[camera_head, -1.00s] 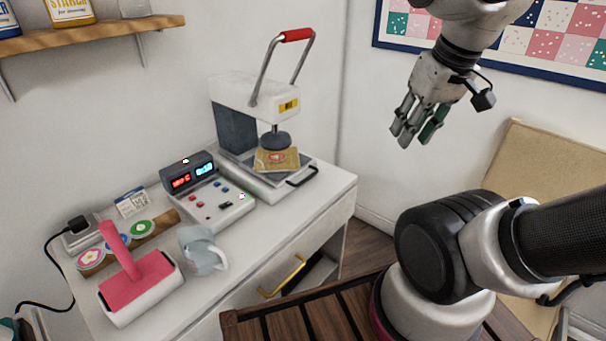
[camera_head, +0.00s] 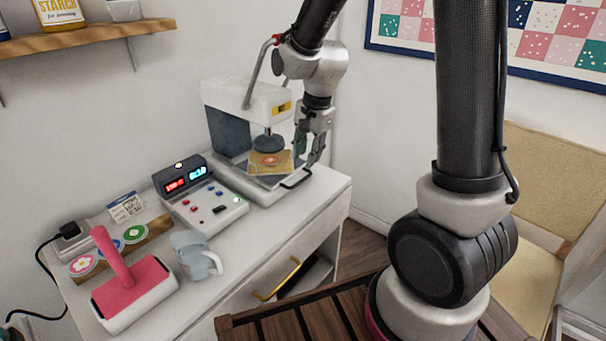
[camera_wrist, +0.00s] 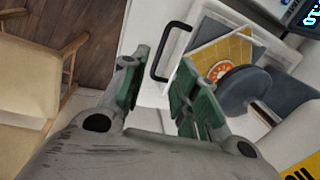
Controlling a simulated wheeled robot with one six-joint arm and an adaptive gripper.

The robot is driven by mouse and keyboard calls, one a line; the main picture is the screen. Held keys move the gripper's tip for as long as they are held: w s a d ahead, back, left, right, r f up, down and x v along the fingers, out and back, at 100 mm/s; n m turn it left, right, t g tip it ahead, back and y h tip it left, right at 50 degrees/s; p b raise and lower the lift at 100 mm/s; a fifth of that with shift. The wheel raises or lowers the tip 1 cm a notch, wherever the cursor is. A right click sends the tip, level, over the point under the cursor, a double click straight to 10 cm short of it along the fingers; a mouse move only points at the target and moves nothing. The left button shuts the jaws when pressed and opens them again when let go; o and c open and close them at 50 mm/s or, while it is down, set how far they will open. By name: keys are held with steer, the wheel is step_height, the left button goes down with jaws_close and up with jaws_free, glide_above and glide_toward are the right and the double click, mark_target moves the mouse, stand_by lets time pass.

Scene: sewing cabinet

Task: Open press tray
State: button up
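The white heat press (camera_head: 240,115) stands at the back of the white cabinet, its red-gripped lever partly hidden behind my arm. Its tray (camera_head: 262,192) sits under the round dark press head, with a black handle (camera_head: 297,179) at the front right. A yellow patterned cloth with a round orange badge (camera_head: 270,162) lies on the tray. My gripper (camera_head: 311,150) hangs just above the handle, fingers pointing down. In the wrist view, the green-padded fingers (camera_wrist: 155,95) are apart, with the black handle (camera_wrist: 160,52) ahead of them and nothing visibly held between them.
A control box (camera_head: 200,190) with lit displays stands left of the press. A pink roller (camera_head: 130,285), a grey-blue cup (camera_head: 194,255) and coloured badges on a wooden strip sit nearer. Below is a drawer with a gold handle (camera_head: 277,279). A beige chair (camera_head: 545,190) stands right.

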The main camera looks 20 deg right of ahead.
mark_target(302, 179)
steer(key=f, duration=0.5)
steer(key=w+f, duration=0.1)
steer(key=f, duration=0.1)
steer(key=shift+w+a+f, duration=0.1)
steer(key=shift+a+f, duration=0.25)
jaws_close()
